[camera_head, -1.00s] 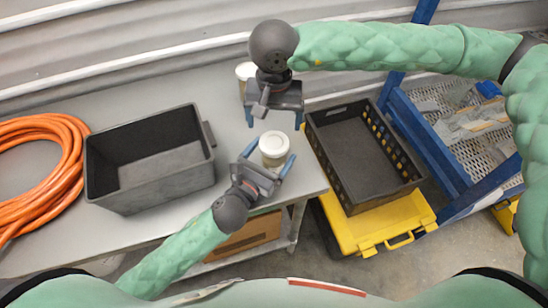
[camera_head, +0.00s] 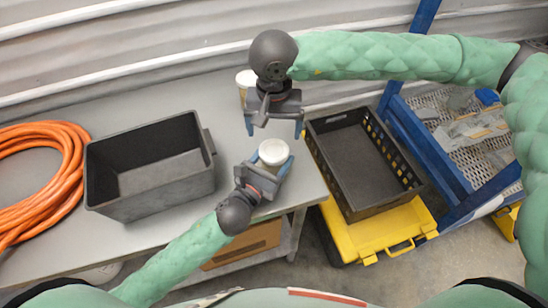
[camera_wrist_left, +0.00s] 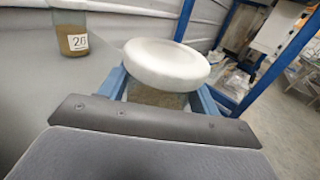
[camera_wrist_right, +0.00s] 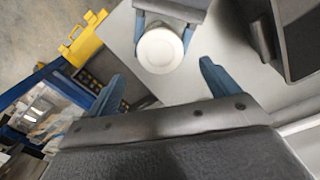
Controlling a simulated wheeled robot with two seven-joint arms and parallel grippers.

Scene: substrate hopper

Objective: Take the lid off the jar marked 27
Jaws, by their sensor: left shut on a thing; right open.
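A jar with a round white lid (camera_head: 273,152) stands near the table's right edge. My left gripper (camera_wrist_left: 160,95) is shut on its body (camera_wrist_left: 158,98), just below the lid; no number shows on it. The lid (camera_wrist_left: 167,62) is on the jar. My right gripper (camera_head: 273,130) is open and empty, beyond the jar in the head view; in the right wrist view its fingers (camera_wrist_right: 162,78) are apart and the lid (camera_wrist_right: 160,48) shows beyond them. A second white-lidded jar (camera_head: 246,78) stands farther back, partly hidden by my right gripper; its label reads 20 in the left wrist view (camera_wrist_left: 72,35).
A dark grey bin (camera_head: 150,195) stands on the table (camera_head: 70,105) to the left, with an orange hose coil (camera_head: 75,170) beside it. A black crate (camera_head: 360,205) on a yellow case (camera_head: 390,230) is off the table's right edge, next to a blue-framed rack (camera_head: 425,145).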

